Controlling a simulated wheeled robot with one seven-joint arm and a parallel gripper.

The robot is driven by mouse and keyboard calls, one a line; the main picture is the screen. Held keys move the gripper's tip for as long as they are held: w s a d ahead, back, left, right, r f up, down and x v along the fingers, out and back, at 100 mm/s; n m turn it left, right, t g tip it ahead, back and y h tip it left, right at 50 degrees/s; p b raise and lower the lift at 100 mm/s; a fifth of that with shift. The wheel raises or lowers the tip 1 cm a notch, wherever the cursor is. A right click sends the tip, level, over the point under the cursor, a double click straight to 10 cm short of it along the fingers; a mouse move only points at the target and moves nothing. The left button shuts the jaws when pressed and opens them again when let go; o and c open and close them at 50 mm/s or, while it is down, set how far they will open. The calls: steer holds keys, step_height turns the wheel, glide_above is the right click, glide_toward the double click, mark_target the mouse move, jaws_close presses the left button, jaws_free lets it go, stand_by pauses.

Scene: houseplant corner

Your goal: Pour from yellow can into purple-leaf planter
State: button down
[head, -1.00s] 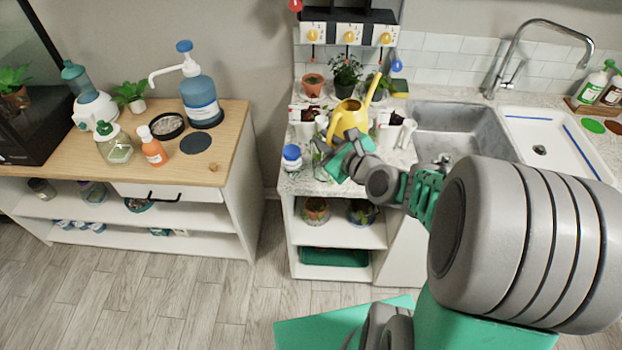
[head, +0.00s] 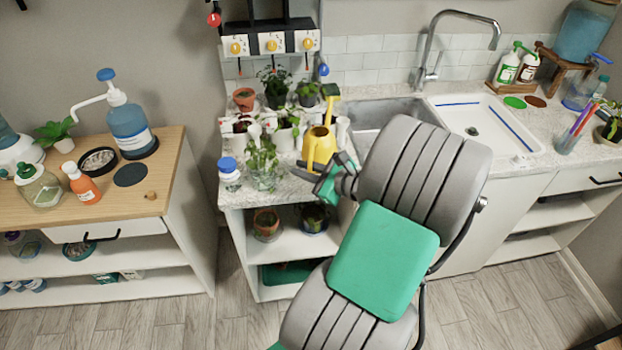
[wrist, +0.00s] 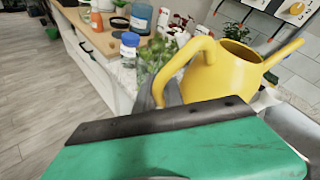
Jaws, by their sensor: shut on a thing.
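The yellow can (head: 319,147) is held by my gripper (head: 322,178) at the front right of the plant counter. In the wrist view the can (wrist: 222,75) looks about upright, its open top showing and its spout pointing right. My gripper (wrist: 165,105) is shut on the can's handle side; the exact grip is partly hidden by its green and dark finger. A white planter with dark reddish leaves (head: 240,127) stands among the pots to the left of the can. It may be the purple-leaf planter, but its leaf colour is hard to tell.
A glass jar of green leaves (head: 262,168) and a blue-lidded jar (head: 229,172) stand left of the can. The sink (head: 375,110) lies to the right, and a wooden-topped cabinet (head: 150,195) to the left.

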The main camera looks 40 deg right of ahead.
steer(key=shift+s+d+f, duration=0.3)
steer(key=shift+s+d, duration=0.4)
steer(key=shift+d, duration=0.1)
steer(key=w+d+f+b, duration=0.1)
steer(key=b, duration=0.1)
steer(key=w+d+f+b, duration=0.1)
steer(key=d+f+b, duration=0.1)
steer(key=shift+w+d+f+b, duration=0.2)
steer(key=shift+b, duration=0.1)
steer(key=shift+w+d+r+m+p, duration=0.15)
steer(key=shift+r+m+p, duration=0.15)
steer(key=shift+r+p, duration=0.4)
steer(key=shift+a+f+g, duration=0.1)
steer(key=shift+a+g, duration=0.1)
steer(key=shift+g, duration=0.1)
steer(key=shift+s+r+m+p, duration=0.2)
steer(key=shift+r+m+p, duration=0.1)
steer(key=shift+p, duration=0.35)
steer(key=shift+s+a+r+y+p, duration=0.15)
steer(key=shift+r+y+p, duration=0.15)
steer(key=shift+p, duration=0.55)
steer(key=shift+f+m+p, duration=0.15)
steer(key=shift+m+p, duration=0.15)
steer(key=shift+s+r+p, duration=0.1)
steer(key=shift+r+p, duration=0.3)
steer(key=shift+p, duration=0.45)
